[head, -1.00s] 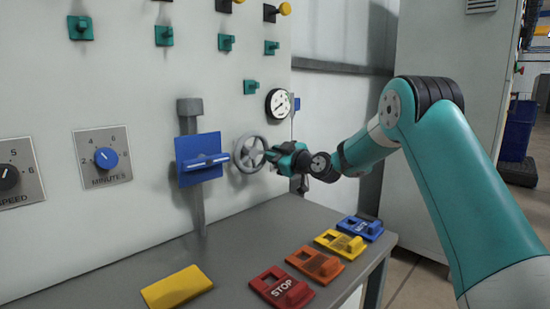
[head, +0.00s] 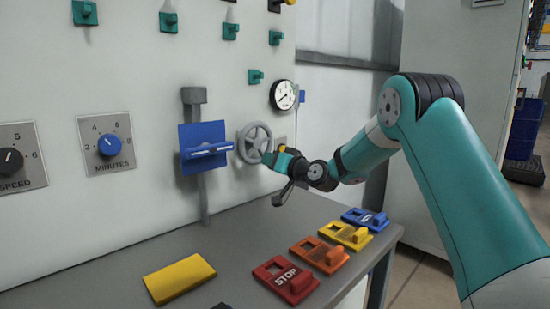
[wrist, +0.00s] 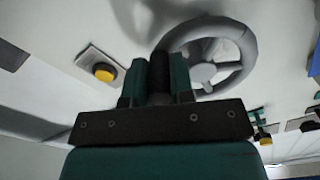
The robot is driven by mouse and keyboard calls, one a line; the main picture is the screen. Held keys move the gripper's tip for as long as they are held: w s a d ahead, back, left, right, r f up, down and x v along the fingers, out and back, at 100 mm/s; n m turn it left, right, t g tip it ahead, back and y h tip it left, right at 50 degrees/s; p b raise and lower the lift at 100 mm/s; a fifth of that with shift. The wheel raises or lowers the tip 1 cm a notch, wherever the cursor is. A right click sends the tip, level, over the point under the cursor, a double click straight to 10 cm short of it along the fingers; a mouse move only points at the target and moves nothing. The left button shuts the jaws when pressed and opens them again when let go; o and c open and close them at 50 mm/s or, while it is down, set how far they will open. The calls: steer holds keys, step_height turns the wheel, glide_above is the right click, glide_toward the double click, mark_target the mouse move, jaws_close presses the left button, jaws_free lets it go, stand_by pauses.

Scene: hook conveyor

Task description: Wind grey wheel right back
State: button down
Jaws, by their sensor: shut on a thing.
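The grey wheel (head: 254,141), a spoked handwheel, is mounted on the pale panel, right of the blue plate, in the head view. It also shows at the top of the wrist view (wrist: 203,74). My gripper (head: 270,158) is at the wheel's lower right side, shut on the wheel. In the wrist view, its teal fingers (wrist: 162,60) are close together around a dark part at the rim. The exact grip point is partly hidden by the fingers.
A blue lever plate (head: 204,146) stands close left of the wheel, and a round gauge (head: 284,95) sits above right. A grey bench (head: 225,240) below carries coloured switch blocks and a yellow block (head: 179,279). A yellow button (wrist: 104,72) shows in the wrist view.

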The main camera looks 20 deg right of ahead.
mark_target(249, 161)
steer(key=a+m+p, duration=0.1)
steer(key=m, duration=0.1)
steer(key=a+m+p, duration=0.1)
steer(key=m, duration=0.1)
steer(key=s+a+m+p, duration=0.1)
steer(key=m, duration=0.1)
steer(key=shift+f, duration=0.2)
steer(key=m+p, duration=0.1)
steer(key=a+m+p, duration=0.1)
steer(key=m, duration=0.1)
steer(key=shift+s+a+r+m+p, duration=0.2)
steer(key=shift+s+m+p, duration=0.1)
steer(key=shift+m+p, duration=0.1)
steer(key=shift+s+a+r+m+p, duration=0.15)
steer(key=shift+a+m+p, duration=0.15)
steer(key=shift+m+p, duration=0.5)
steer(key=shift+s+a+r+m+p, duration=0.1)
steer(key=shift+a+m+p, duration=0.2)
steer(key=shift+m+p, duration=0.45)
steer(key=shift+m, duration=0.25)
steer(key=c, duration=1)
jaws_free()
